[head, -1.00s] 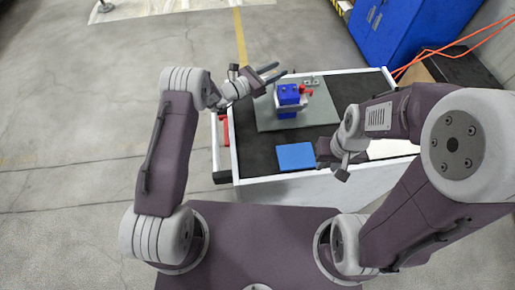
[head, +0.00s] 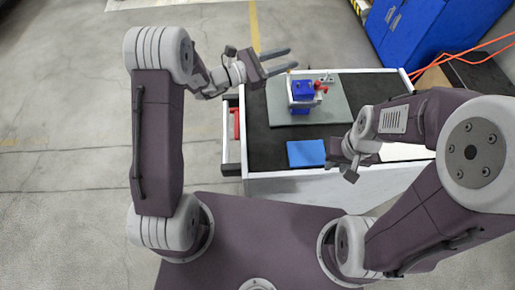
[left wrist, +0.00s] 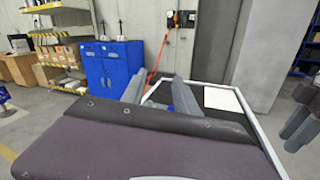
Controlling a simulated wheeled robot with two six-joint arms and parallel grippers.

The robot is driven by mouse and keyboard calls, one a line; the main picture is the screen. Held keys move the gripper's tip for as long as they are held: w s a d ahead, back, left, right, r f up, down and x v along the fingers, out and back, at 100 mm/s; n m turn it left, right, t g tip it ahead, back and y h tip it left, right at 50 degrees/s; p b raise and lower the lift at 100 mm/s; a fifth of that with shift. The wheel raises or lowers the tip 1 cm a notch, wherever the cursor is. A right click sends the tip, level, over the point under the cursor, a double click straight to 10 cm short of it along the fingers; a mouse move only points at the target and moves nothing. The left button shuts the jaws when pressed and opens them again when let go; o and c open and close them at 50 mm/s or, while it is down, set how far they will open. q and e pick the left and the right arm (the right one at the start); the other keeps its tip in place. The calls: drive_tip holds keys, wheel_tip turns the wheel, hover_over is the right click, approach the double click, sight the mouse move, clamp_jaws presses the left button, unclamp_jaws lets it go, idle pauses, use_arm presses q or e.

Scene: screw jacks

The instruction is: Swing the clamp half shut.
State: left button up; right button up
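The clamp is on a blue block (head: 301,104) on the grey plate (head: 342,107). A pale metal bar crosses the block, and a red handle (head: 321,87) sticks out at its right side. It is too small to tell how far the clamp is swung. My left gripper (head: 293,58) is open and empty, above and behind the block in the head view. Its two spread fingers also show in the left wrist view (left wrist: 157,92), where they hide most of the block. My right gripper (head: 345,165) hangs near the bench's front edge; its fingers are not clear.
A blue square pad (head: 306,154) lies on the dark bench top (head: 266,154), left of my right gripper. A white rim surrounds the top. A red item (head: 236,124) is at the left side. Blue cabinets (left wrist: 113,68) stand beyond.

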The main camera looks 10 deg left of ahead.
use_arm(q)
drive_tip(key=s+d+f+m+g+y, duration=0.25)
drive_tip(key=s+m+g, duration=0.45)
drive_tip(key=s, duration=0.7)
drive_tip(key=s+a+f+m+g+y, duration=0.1)
drive_tip(key=s+a+f+m+y, duration=0.2)
drive_tip(key=s, duration=0.2)
drive_tip(key=s+a+f+m+g+y+b, duration=0.1)
drive_tip(key=s+a+f+m+g+y, duration=0.1)
drive_tip(key=s, duration=0.4)
wheel_tip(320, 180, down, 2)
drive_tip(key=shift+a+f+m+y, duration=0.15)
drive_tip(key=shift+a+m+y, duration=0.65)
drive_tip(key=shift+a, duration=0.2)
drive_tip(key=shift+s, duration=0.1)
